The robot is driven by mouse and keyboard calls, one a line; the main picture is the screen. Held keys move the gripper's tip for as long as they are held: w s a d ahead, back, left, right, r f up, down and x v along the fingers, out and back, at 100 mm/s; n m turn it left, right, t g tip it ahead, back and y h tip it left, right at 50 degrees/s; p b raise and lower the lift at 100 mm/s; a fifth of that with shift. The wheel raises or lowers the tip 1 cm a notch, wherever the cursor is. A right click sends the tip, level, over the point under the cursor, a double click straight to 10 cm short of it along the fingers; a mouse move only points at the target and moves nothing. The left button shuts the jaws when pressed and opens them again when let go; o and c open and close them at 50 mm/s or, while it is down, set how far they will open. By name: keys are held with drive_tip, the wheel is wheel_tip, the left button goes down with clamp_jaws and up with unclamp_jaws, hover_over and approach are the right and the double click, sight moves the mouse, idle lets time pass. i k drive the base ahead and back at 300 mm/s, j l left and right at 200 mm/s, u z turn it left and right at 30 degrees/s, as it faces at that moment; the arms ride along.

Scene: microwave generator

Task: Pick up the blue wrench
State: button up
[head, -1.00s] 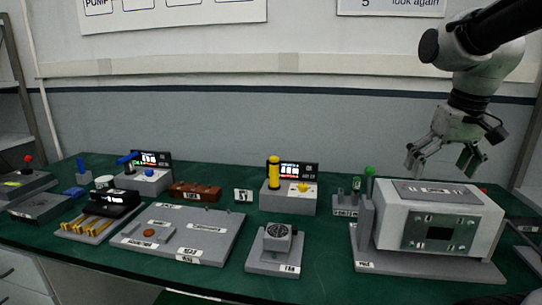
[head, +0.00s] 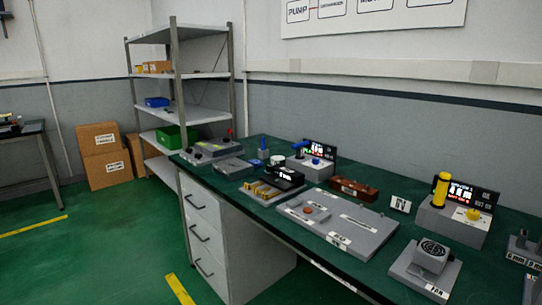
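I cannot clearly make out a wrench in the head view. A blue handle-like piece (head: 298,147) rises from a grey box with a lit display on the green bench; I cannot tell whether it is the blue wrench. A smaller blue upright piece (head: 263,143) stands to its left, towards the back of the bench. My gripper is not in view now.
The green bench (head: 240,211) holds a grey panel board (head: 358,236), a fan unit (head: 433,257), a yellow-handled unit (head: 441,190) and a brown block (head: 354,189). A metal shelf (head: 200,88) and cardboard boxes (head: 97,137) stand behind left. Floor at left is clear.

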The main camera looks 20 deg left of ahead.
sight(300, 154)
drive_tip(key=j+u, duration=0.1)
drive_tip(key=u, duration=0.7)
drive_tip(key=i+j, duration=0.5)
drive_tip(key=j, duration=0.15)
drive_tip(key=i+j, duration=0.5)
drive_tip(key=j, duration=0.15)
drive_tip(key=i+j, duration=0.5)
drive_tip(key=j, duration=0.2)
drive_tip(key=i+j, duration=0.5)
drive_tip(key=j, duration=0.15)
drive_tip(key=i+j+z, duration=0.15)
drive_tip(key=z, duration=0.25)
drive_tip(key=i+j+z, duration=0.1)
drive_tip(key=j+z, duration=0.35)
drive_tip(key=i+j+z, duration=0.1)
drive_tip(key=j+z, duration=0.15)
drive_tip(key=z, duration=0.15)
